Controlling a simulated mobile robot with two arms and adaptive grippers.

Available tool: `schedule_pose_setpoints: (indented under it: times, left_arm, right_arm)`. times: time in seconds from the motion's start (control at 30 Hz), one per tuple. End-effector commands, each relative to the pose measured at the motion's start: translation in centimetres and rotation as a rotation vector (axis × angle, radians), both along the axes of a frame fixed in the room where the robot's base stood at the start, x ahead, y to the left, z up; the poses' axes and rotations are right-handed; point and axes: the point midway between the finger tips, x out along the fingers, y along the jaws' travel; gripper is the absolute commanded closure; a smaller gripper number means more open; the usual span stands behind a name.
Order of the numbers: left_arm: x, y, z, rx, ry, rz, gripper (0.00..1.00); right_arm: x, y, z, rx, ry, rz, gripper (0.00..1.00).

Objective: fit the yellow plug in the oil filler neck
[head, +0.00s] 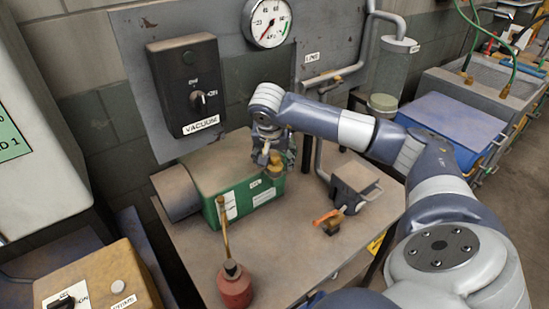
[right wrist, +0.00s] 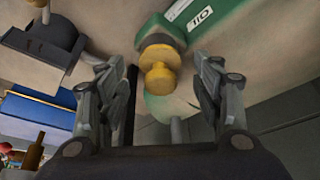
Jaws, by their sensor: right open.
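The yellow plug (right wrist: 160,78) shows in the right wrist view as a stepped round knob, in line with the oil filler neck (right wrist: 160,44) on the green pump body. It looks to be at the neck's mouth, but I cannot tell how deep it sits. In the head view the plug (head: 274,170) is small and partly hidden by my right gripper (head: 268,156). My right gripper (right wrist: 163,92) is open, with one finger on each side of the plug and visible gaps to both. The green pump (head: 250,196) stands on the bench. My left gripper is not in view.
A red oil can (head: 234,287) with a tall spout stands at the bench front. A grey box (head: 355,182) and a valve with an orange handle (head: 326,216) lie right of the pump. The vacuum switch box (head: 188,85) is behind. The bench's front middle is clear.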

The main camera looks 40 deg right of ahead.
Motion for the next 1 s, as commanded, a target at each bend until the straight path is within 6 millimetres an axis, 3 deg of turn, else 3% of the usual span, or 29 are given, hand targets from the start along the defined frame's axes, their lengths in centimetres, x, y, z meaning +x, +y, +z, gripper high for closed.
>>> schedule_pose_setpoints:
  times: [0.53, 0.7, 1.0]
  left_arm:
    - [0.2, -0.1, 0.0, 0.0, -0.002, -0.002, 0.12]
    - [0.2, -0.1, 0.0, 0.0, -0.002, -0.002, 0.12]
    - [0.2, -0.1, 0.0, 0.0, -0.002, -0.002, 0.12]
  right_arm:
    - [-2.3, 3.0, 9.3, 0.001, -0.006, 0.001, 0.39]
    - [-2.7, 3.4, 10.6, 0.0, -0.002, 0.001, 0.39]
    - [-2.8, 3.5, 10.8, 0.0, -0.002, 0.001, 0.39]
